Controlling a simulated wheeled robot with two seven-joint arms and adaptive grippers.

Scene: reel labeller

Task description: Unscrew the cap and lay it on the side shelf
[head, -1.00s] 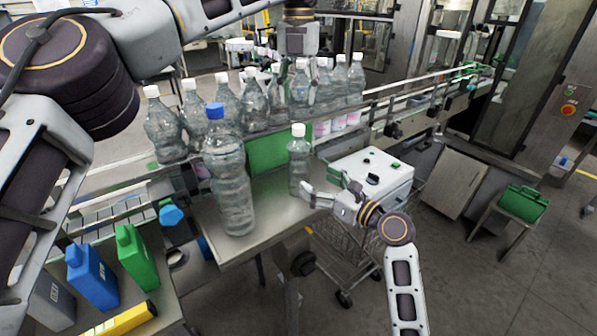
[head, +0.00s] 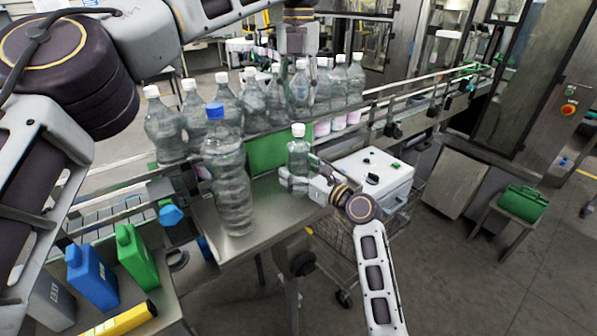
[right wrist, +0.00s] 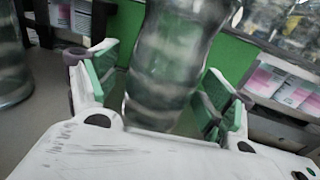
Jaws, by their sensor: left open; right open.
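A small clear bottle (head: 298,158) stands upright on the steel side shelf (head: 275,212), with a white cap (head: 298,130) on its top. My right gripper (head: 297,184) is open around the lower part of this bottle. In the right wrist view the bottle (right wrist: 165,60) is between the two green-padded fingers (right wrist: 160,95), with a gap visible at the right finger; its cap is out of that view. My left gripper (head: 297,78) is open and points down, above and behind the small bottle, in front of the row of bottles. Its fingertips are hard to make out.
A large bottle with a blue cap (head: 229,180) stands left of the small one. Several white-capped bottles (head: 255,100) line the conveyor behind a green panel (head: 266,152). A white box (head: 372,170) is at right; jugs (head: 92,278) are at lower left.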

